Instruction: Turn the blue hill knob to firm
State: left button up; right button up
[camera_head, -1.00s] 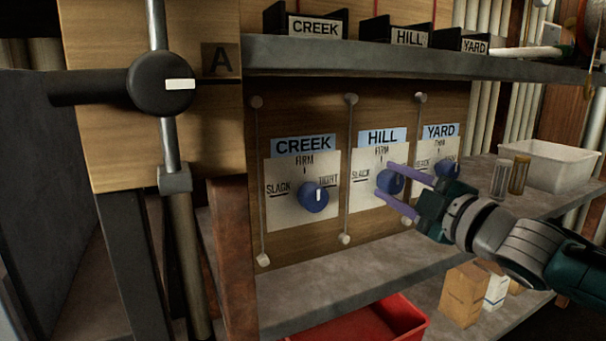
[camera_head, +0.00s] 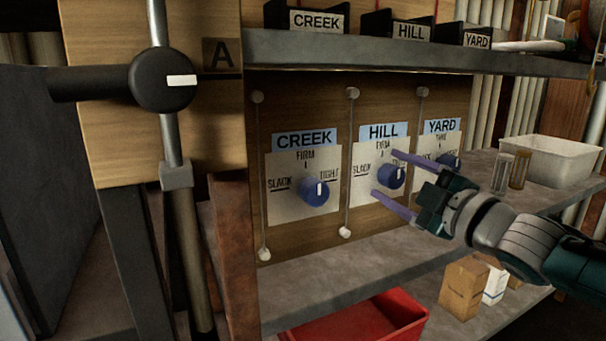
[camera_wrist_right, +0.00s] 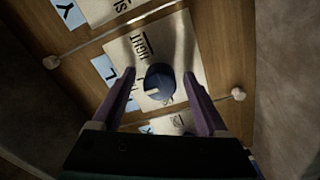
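The blue hill knob (camera_head: 391,177) sits on a white card marked SLACK, FIRM and TIGHT, under the HILL label (camera_head: 383,131). Its white mark appears to point roughly up toward FIRM. In the wrist view the knob (camera_wrist_right: 160,82) shows its white mark on the side toward the HILL label. My right gripper (camera_head: 385,173) is open, with one purple finger above the knob and one below. In the wrist view the fingers (camera_wrist_right: 159,75) stand on either side of the knob with gaps. My left gripper is not in view.
The creek knob (camera_head: 314,192) is to the left, and the yard knob (camera_head: 450,161) is partly behind my right gripper's upper finger. Thin rods (camera_head: 349,160) with round ends run between the cards. A shelf (camera_head: 420,58) juts out above; a red bin (camera_head: 375,318) is below.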

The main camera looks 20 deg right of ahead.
jog(key=shift+s, duration=0.1)
jog(key=shift+s+p, duration=0.25)
jog(key=shift+p, duration=0.1)
jog(key=s+p, duration=0.4)
jog(key=s, duration=0.5)
jog(key=shift+d+f, duration=0.15)
jog(key=shift+d, duration=0.25)
jog(key=shift+s, duration=0.1)
